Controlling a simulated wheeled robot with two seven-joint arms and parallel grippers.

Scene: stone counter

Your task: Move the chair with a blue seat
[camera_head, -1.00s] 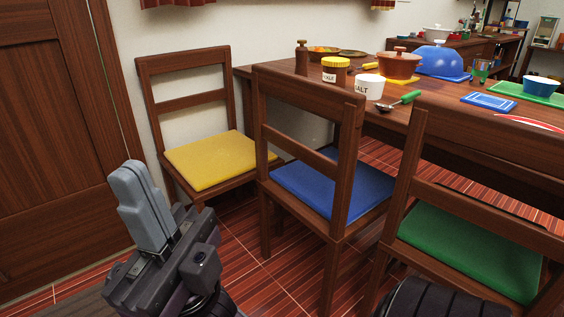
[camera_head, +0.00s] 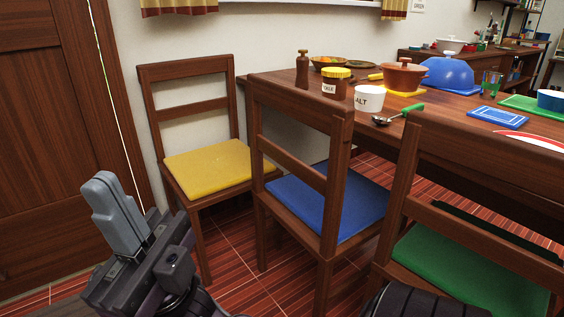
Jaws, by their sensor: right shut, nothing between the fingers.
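The chair with the blue seat (camera_head: 322,207) stands in the middle of the view, its wooden back towards me and its seat side towards the table. My right gripper (camera_head: 103,186) is at the lower left, in front of the door. Its grey fingers are together and hold nothing. It is left of the blue-seat chair and apart from it, with a gap of floor between them in the picture. My left gripper is not in view.
A yellow-seat chair (camera_head: 208,168) stands by the wall, left of the blue one. A green-seat chair (camera_head: 460,270) stands close on the right. The wooden table (camera_head: 450,105) behind carries pots and jars. Tiled floor (camera_head: 245,285) shows between my gripper and the blue-seat chair.

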